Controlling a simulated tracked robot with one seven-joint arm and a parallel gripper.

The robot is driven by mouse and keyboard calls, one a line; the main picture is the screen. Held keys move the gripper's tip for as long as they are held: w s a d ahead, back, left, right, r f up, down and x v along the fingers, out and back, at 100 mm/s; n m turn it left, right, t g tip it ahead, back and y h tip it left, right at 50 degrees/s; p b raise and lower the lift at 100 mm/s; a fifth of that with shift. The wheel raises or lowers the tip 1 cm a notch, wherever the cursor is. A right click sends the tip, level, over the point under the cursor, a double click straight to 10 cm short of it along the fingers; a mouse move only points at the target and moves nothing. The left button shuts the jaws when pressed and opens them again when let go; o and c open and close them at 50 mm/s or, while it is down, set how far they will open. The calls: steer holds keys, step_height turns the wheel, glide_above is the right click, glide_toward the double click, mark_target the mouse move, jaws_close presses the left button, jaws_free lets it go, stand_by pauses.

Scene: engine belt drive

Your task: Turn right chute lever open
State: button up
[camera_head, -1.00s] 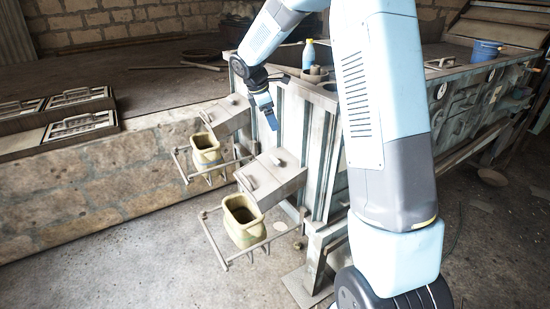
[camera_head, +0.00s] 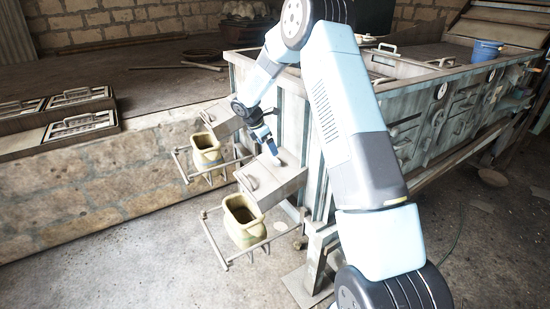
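The right chute (camera_head: 268,182) is a grey sloping box on the machine's end, nearer to me. A small pale lever (camera_head: 281,158) shows at its upper part. It is small, and its exact position is hard to read. My gripper (camera_head: 272,149) points down just above and left of the lever, close to it. I cannot tell whether it touches the lever or whether its fingers are open. The left chute (camera_head: 222,112) stands farther back, partly beside my wrist.
A yellowish container (camera_head: 243,213) sits in a wire rack (camera_head: 226,257) under the right chute. Another container (camera_head: 207,147) hangs under the left chute. The machine's upright side wall (camera_head: 293,128) stands right behind my gripper. Open floor lies at the front left.

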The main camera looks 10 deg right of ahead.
mark_target(273, 159)
steer(key=x, duration=0.8)
steer(key=shift+r, duration=0.15)
steer(key=c, duration=0.9)
steer(key=shift+d, duration=0.1)
steer(key=shift+c, duration=0.3)
